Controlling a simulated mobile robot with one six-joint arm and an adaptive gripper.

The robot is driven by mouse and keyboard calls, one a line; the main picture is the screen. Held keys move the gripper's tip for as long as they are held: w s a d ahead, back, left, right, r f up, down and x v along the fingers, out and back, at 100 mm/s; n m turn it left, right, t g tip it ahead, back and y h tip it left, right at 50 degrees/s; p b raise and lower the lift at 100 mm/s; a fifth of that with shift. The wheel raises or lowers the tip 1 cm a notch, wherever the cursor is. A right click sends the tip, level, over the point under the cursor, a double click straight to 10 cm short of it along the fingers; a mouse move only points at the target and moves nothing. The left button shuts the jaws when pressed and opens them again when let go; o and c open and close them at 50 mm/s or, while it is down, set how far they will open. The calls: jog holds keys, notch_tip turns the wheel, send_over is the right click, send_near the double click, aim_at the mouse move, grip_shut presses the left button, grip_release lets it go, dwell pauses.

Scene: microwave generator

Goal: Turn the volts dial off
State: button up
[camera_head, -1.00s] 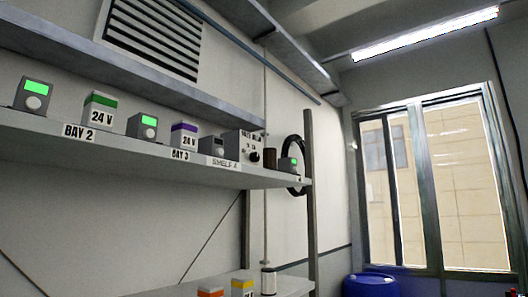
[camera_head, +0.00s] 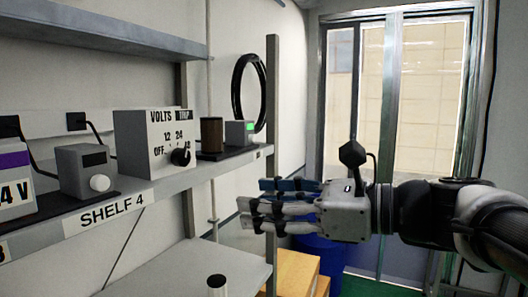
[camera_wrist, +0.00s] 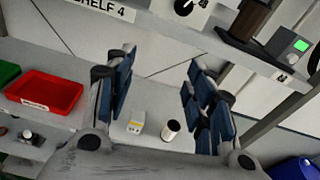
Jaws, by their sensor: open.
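The volts box (camera_head: 150,145) is a light grey box on the shelf marked SHELF 4. Its face reads VOLTS, with OFF, 12, 24 and a partly covered mark at the right. The black round dial (camera_head: 181,157) sits low on that face; I cannot tell surely which mark it points at. The dial also shows at the top edge of the wrist view (camera_wrist: 184,7). My gripper (camera_head: 255,207) is open and empty, to the right of the dial and below shelf level, apart from it. Its blue-padded fingers (camera_wrist: 158,75) stand spread in the wrist view.
A small grey box with a white knob (camera_head: 86,172) stands left of the volts box. A brown cylinder (camera_head: 211,134) and a green-screen device (camera_head: 240,133) stand right of it. A shelf post (camera_head: 272,150) rises near my fingers. A lower shelf holds a white cylinder (camera_wrist: 172,129).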

notch_tip(320, 180, up, 5)
jog(key=w+m+y+p, duration=0.1)
jog(key=w, duration=0.1)
jog(key=p, duration=0.3)
send_near(185, 156)
jog(key=shift+t, duration=0.3)
jog(key=x, duration=0.9)
jog(key=shift+a, duration=0.25)
